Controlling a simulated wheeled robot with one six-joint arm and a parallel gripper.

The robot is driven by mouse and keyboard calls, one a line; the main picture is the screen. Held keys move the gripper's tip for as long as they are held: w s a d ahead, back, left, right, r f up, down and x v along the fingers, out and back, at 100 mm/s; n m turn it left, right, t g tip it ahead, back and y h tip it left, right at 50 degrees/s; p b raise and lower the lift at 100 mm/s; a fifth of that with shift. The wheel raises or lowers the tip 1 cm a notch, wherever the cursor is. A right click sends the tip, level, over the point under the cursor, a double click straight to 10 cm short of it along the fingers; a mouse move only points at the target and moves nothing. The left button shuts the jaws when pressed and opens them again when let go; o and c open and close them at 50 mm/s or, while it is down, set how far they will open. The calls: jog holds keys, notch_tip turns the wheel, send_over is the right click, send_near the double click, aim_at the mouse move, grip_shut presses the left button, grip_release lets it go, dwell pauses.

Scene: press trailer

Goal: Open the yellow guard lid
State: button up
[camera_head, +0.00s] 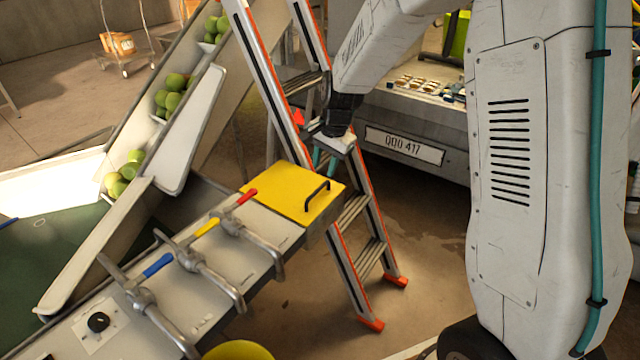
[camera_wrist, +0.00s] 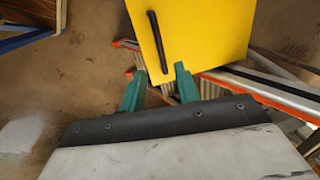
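The yellow guard lid (camera_head: 292,192) lies flat and closed on the right end of the grey press bench. It has a black bar handle (camera_head: 317,195) near its right edge. In the wrist view the yellow lid (camera_wrist: 205,35) fills the top middle, with its black handle (camera_wrist: 157,42) running up and down along its left part. My gripper (camera_head: 324,160) is just beyond the lid, above its far right corner. Its teal fingers (camera_wrist: 158,88) are apart with nothing between them. The lower end of the handle shows just ahead of the gap between the fingers, not gripped.
Levers with blue (camera_head: 158,265), yellow (camera_head: 207,227) and red (camera_head: 246,197) grips stand on the bench left of the lid. A stepladder (camera_head: 352,292) with orange edges stands close behind my gripper. A chute (camera_head: 100,235) with green fruit rises at the left. Open floor lies right of the bench.

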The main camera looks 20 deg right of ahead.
aim_at(319, 189)
jog(key=f, duration=0.2)
jog(key=w+f, duration=0.1)
jog(key=f, duration=0.4)
jog(key=shift+w+a+f, duration=0.2)
jog(key=shift+a+f, duration=0.2)
jog(key=shift+c, duration=0.2)
grip_shut()
